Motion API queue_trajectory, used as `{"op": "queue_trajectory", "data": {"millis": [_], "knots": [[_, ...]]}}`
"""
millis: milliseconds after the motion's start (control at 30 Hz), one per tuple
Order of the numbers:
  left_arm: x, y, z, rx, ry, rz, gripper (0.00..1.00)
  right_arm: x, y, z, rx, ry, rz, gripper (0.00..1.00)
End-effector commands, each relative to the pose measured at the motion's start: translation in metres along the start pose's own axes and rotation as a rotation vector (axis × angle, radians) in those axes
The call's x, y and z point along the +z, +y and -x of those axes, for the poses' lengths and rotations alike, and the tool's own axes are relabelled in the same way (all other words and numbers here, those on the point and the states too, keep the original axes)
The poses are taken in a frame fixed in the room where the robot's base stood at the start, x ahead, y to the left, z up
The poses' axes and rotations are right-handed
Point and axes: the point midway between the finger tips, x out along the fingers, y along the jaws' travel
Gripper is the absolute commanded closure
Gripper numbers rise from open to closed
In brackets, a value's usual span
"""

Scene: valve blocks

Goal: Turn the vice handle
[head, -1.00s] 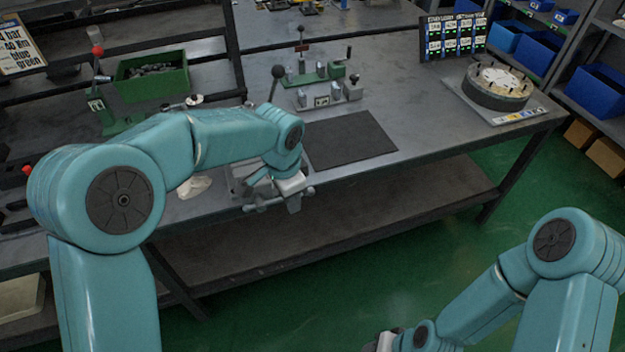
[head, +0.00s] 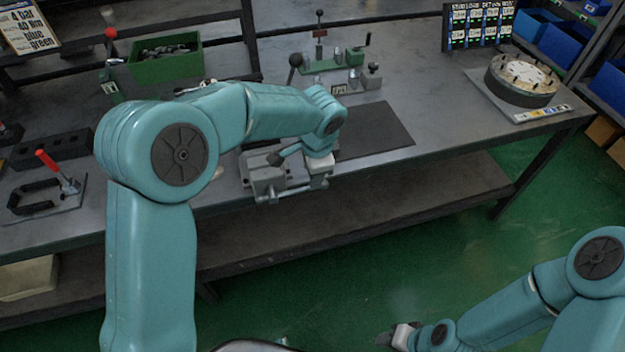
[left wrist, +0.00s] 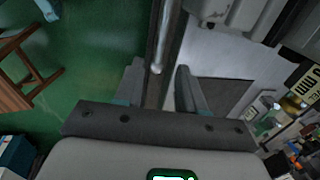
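The grey vice (head: 265,184) sits at the front edge of the bench, partly hidden by my left arm. My left gripper (head: 307,150) is beside and above the vice in the head view, its fingertips hard to make out. In the left wrist view the fingers (left wrist: 160,86) are apart, with a thin metal rod (left wrist: 166,38), apparently the vice handle, in the gap between them. I cannot tell whether a finger touches the rod. Part of the grey vice body shows at the top right there (left wrist: 238,14). My right gripper (head: 393,338) is low over the floor, away from the bench.
A dark mat (head: 375,131) lies right of the vice. Green and grey clamp fixtures (head: 335,62) stand behind it. A round turntable (head: 522,82) is at the right, a green bin (head: 165,62) at the back left, a red-handled clamp (head: 62,182) at the left.

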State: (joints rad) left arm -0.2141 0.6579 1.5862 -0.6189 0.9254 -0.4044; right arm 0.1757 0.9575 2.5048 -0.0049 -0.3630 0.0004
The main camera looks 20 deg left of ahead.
Motion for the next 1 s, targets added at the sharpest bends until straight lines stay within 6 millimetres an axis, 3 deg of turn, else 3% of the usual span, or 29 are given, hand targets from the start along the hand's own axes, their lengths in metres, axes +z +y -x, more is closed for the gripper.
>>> {"op": "queue_trajectory", "data": {"millis": [100, 300, 700, 800, 833, 1000], "knots": [[0.0, 0.0, -0.027, 0.004, -0.003, -0.002, 0.61, 0.0, -0.001, 0.002, 0.0, 0.0, 0.0, 0.57], [-0.001, -0.002, -0.055, 0.001, -0.001, -0.002, 0.61, 0.0, -0.001, 0.004, 0.0, 0.0, 0.0, 0.57], [-0.002, -0.002, -0.064, 0.0, 0.001, -0.003, 0.61, 0.0, -0.001, 0.004, 0.0, 0.0, 0.0, 0.57], [-0.002, -0.002, -0.064, 0.0, 0.001, -0.003, 0.93, 0.0, -0.001, 0.004, 0.0, 0.0, 0.0, 0.57], [-0.002, -0.002, -0.064, 0.0, 0.001, -0.003, 1.0, 0.0, -0.001, 0.004, 0.0, 0.0, 0.0, 0.57], [-0.002, -0.002, -0.064, 0.0, 0.002, -0.003, 1.0, 0.0, -0.001, 0.004, 0.0, 0.0, 0.0, 0.57]]}}
